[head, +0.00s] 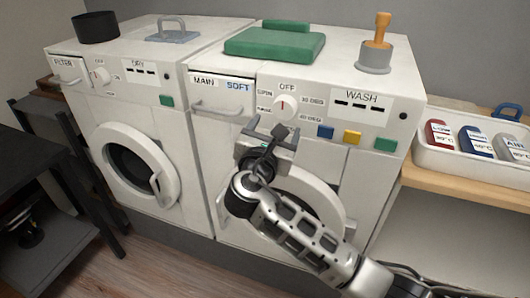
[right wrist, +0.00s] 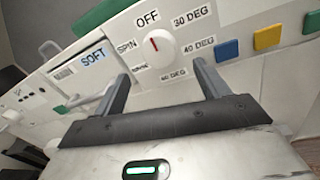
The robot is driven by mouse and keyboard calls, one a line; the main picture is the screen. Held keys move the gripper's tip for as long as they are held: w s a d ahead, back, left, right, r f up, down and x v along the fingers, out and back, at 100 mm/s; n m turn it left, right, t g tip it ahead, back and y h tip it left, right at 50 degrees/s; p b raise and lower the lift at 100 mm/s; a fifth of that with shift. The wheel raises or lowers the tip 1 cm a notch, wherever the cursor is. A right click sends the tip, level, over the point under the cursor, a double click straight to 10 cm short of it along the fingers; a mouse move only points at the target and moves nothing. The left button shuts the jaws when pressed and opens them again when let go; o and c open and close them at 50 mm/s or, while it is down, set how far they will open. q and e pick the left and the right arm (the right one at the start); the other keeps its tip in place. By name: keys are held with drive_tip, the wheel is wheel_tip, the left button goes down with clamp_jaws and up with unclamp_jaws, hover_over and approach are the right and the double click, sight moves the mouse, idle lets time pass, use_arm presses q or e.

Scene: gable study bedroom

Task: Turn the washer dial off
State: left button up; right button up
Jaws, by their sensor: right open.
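The washer dial (head: 284,105) is a round white knob with a red mark on the right-hand machine's front panel. It also shows in the right wrist view (right wrist: 161,50), ringed by the labels OFF, 30 DEG, 40 DEG, 60 DEG and SPIN. The red mark points up, roughly toward the OFF label (right wrist: 148,18). My right gripper (head: 275,131) is open and empty just below and in front of the dial. In the right wrist view its two fingers (right wrist: 162,73) stand apart on either side below the dial, with no visible contact. My left gripper is out of view.
Blue, yellow and green buttons (head: 352,137) sit right of the dial. The SOFT drawer with its handle (head: 215,108) is to the left. The dryer (head: 120,100) with its own dial stands further left. A white tray (head: 440,160) rests on a shelf at right.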

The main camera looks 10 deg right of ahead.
drive_tip(key=v, duration=0.9)
drive_tip(key=shift+b, duration=0.45)
drive_tip(key=shift+d, duration=0.1)
drive_tip(key=s+d+f+m+g+y, duration=0.2)
drive_tip(key=s+d+f+m+g, duration=0.2)
drive_tip(key=s+f+m, duration=0.3)
drive_tip(key=s+d+f+m+g+y, duration=0.35)
drive_tip(key=f+m, duration=0.25)
drive_tip(key=f, duration=0.3)
drive_tip(key=s+d+f+m+g+y, duration=0.1)
drive_tip(key=s+f+m+g+y, duration=0.1)
drive_tip(key=s+m, duration=0.55)
drive_tip(key=s+d+f+m+g+y, duration=0.1)
drive_tip(key=s+f+m+g+y, duration=0.15)
drive_tip(key=s+m, duration=0.45)
drive_tip(key=w+a+f+n+t+y, duration=0.1)
drive_tip(key=w+a+f+n+t, duration=0.1)
drive_tip(key=w+a+f+t, duration=0.3)
drive_tip(key=shift+f+t+y, duration=0.3)
drive_tip(key=shift+f+t, duration=0.4)
drive_tip(key=shift+f, duration=0.8)
drive_tip(key=shift+w, duration=0.1)
